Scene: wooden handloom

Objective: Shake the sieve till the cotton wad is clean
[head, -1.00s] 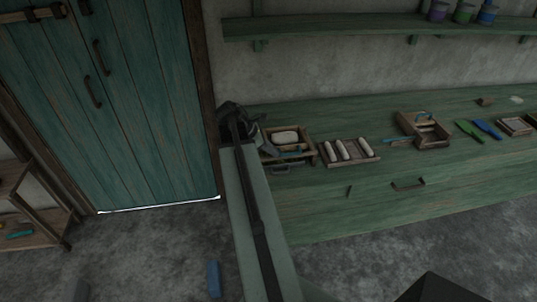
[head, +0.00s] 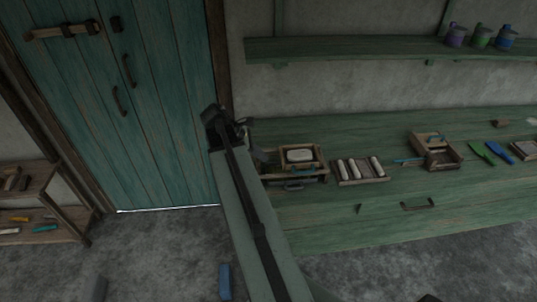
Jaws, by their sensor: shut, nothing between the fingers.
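The sieve (head: 322,164) is a wooden-framed box on the green counter, at its left end. The pale cotton wad (head: 299,155) lies inside the frame; how clean it is cannot be told at this size. My gripper (head: 245,127) is at the far end of my arm, left of the sieve and apart from it in the picture. It is small, dark and partly hidden by my arm's end; it is shut with nothing seen in it. My arm covers the counter's left edge.
A tray with white rolls (head: 361,170) sits right of the sieve. Further right are a wooden box (head: 447,160), a green tool (head: 483,153) and a blue one (head: 500,154). A shelf (head: 350,49) with jars hangs above. A teal door (head: 160,130) stands left. A blue block (head: 225,281) lies on the floor.

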